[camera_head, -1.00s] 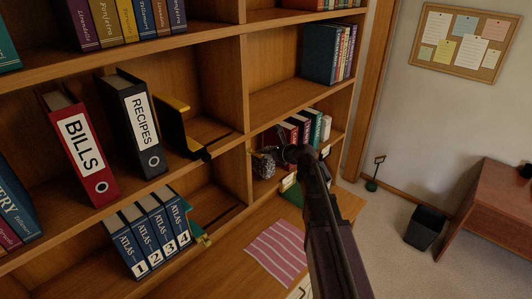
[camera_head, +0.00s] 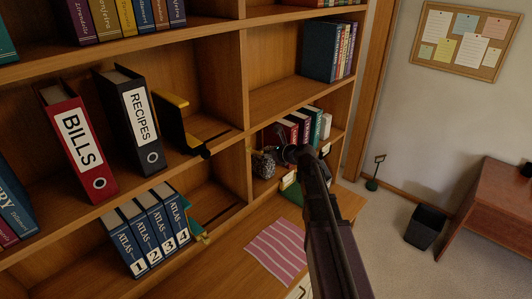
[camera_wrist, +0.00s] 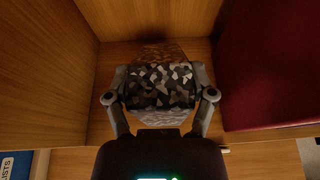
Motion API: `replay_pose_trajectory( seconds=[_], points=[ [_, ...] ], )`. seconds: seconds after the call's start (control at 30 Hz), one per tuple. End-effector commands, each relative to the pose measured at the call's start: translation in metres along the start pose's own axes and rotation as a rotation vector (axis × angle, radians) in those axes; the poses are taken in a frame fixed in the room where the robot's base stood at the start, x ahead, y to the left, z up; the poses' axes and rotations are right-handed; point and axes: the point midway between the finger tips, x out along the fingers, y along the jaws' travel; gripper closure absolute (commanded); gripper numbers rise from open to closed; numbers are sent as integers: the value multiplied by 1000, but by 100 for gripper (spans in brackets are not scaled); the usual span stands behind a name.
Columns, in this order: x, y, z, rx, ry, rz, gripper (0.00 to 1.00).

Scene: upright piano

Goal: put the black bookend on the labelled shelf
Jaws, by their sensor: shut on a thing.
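A black bookend with a yellow top edge (camera_head: 172,122) stands beside the RECIPES binder on the middle shelf at left. My gripper (camera_wrist: 161,92) is away from it, in the lower right compartment, shut on a speckled black, grey and beige block (camera_wrist: 160,86). The block also shows in the head view (camera_head: 264,164), at the compartment's left side. My arm partly hides this area in the head view. In the wrist view the block is between both fingers, above the wooden shelf board; whether it touches the board I cannot tell.
Red and dark books (camera_head: 300,127) stand right of the gripper; a red cover (camera_wrist: 272,70) is close in the wrist view. A wooden divider (camera_wrist: 50,60) is at left. ATLAS volumes (camera_head: 150,232) stand at lower left beside a teal bookend (camera_head: 196,217). A striped cloth (camera_head: 277,250) lies below.

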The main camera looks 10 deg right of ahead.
Motion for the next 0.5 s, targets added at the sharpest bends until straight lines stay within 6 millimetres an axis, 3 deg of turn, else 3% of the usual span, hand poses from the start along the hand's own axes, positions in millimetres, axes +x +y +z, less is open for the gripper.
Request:
replay_pose_trajectory(
  seconds=[0.5],
  points=[
    [3, 0, -6, 1, -2, 0, 90]
  ],
)
